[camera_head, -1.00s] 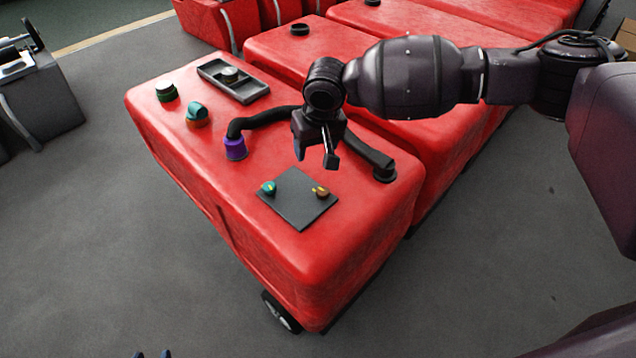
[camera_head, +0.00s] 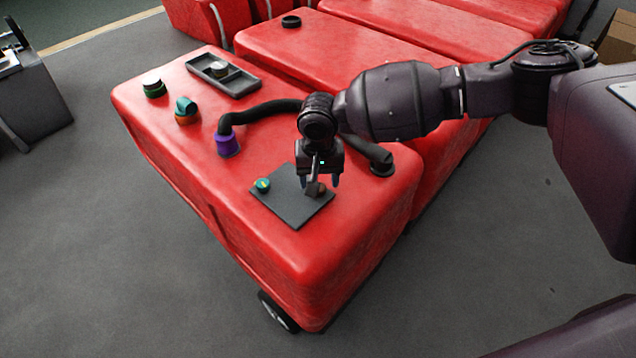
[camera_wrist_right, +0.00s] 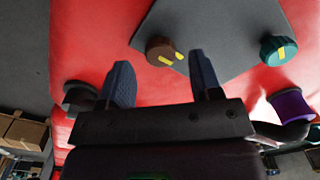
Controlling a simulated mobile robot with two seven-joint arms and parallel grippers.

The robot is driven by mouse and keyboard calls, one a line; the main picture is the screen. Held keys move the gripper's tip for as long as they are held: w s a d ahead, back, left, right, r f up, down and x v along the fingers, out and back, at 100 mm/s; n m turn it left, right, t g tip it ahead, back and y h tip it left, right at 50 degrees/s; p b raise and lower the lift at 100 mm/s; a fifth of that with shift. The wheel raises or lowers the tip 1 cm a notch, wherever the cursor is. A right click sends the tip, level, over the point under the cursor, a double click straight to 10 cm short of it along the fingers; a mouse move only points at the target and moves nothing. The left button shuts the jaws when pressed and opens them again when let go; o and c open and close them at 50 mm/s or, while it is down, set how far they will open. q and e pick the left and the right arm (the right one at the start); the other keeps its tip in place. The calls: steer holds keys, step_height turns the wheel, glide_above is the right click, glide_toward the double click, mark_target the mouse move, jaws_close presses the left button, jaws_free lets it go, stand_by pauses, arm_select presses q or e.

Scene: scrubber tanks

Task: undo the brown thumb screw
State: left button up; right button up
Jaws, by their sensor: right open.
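The brown thumb screw (camera_wrist_right: 160,50) sits on a dark grey plate (camera_head: 282,209) on top of the red tank (camera_head: 330,246). It has a yellow mark on its head. In the head view the screw (camera_head: 321,188) is partly hidden behind my right gripper (camera_head: 320,190). In the right wrist view the open fingers of my right gripper (camera_wrist_right: 163,80) point toward the screw, which shows between them beyond the tips; no contact is visible. A teal thumb screw (camera_wrist_right: 278,50) with a yellow mark sits on the same plate; it also shows in the head view (camera_head: 262,185). My left gripper is not in view.
A black hose with a purple collar (camera_head: 228,145) runs behind the plate. An orange-and-teal valve (camera_head: 186,110), a green-ringed cap (camera_head: 154,88) and a grey tray (camera_head: 253,87) stand farther back. More red tanks (camera_head: 350,55) stand close behind. Open floor lies in front.

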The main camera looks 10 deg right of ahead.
steer(key=shift+f, duration=1.1)
